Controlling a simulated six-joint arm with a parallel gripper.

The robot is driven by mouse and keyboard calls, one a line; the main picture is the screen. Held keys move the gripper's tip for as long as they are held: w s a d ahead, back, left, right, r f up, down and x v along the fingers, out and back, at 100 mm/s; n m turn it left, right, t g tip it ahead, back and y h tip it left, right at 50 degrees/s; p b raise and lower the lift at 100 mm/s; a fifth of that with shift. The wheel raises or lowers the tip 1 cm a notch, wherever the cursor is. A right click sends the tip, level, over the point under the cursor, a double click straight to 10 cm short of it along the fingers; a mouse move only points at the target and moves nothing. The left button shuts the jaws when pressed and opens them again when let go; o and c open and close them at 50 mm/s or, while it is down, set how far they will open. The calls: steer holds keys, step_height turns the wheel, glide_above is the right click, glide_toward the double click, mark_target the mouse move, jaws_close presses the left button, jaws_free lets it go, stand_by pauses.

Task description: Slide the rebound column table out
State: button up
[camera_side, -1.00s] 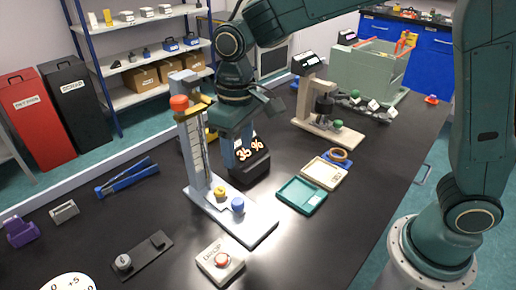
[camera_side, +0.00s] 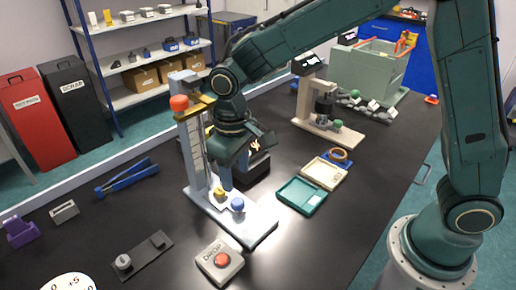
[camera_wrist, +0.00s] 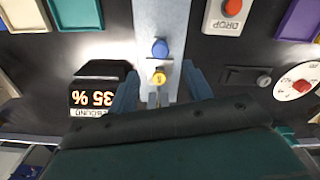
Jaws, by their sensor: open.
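The rebound column (camera_side: 195,150) stands upright on a pale grey base (camera_side: 257,228), with a graduated scale and a red ball (camera_side: 179,102) at its top. A yellow knob (camera_side: 219,193) and a blue knob (camera_side: 238,205) stand on the base in front of the column. My gripper (camera_side: 229,178) is open, pointing down just above the base. In the wrist view, its blue fingers (camera_wrist: 160,88) are apart, one on each side of the pale strip, with the yellow knob (camera_wrist: 158,78) between them and the blue knob (camera_wrist: 160,47) beyond. I cannot tell which part is the sliding table.
A rebound display reading 35 % (camera_wrist: 93,97) stands beside the column, partly hidden by my gripper in the side view. A DROP button box (camera_side: 219,262), a teal tray (camera_side: 302,195) and a cream tray (camera_side: 324,172) lie near the base. Black bench is clear at front right.

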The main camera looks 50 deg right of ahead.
mark_target(238, 202)
step_height(238, 202, down, 8)
steer(key=shift+f, duration=0.2)
stand_by(0.4)
jaws_close()
